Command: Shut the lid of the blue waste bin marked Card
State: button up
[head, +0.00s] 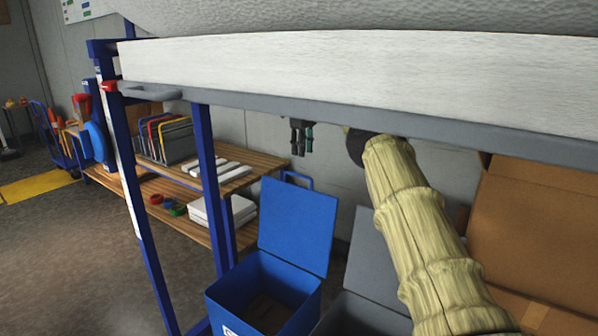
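A blue waste bin (234,300) stands at the bottom middle of the head view, its front cut off by the lower edge. Its blue lid (297,226) is open, standing up at the back with a handle loop on top. The bin's inside shows dark. A white label is only partly in frame, so I cannot read its marking. My gripper (301,150) appears as small dark fingers pointing down below the bench edge, above and behind the lid and apart from it. Its upper part is hidden by the bench. I cannot tell if it is open or shut.
A bench (360,85) with a grey edge crosses above the bins. A grey bin (352,318) with a raised lid stands right of the blue one. Cardboard boxes (540,215) are at the right. A wooden shelf (258,160) is behind; open floor (70,270) lies left.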

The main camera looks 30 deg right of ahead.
jog(key=f, duration=0.3)
jog(key=f+b, duration=0.1)
jog(key=f, duration=0.2)
jog(key=a+f, duration=0.1)
jog(key=f, duration=0.1)
jog(key=shift+w+f, duration=0.4)
jog(key=shift+d+f+b, duration=0.1)
jog(key=shift+f+b, duration=0.2)
grip_shut()
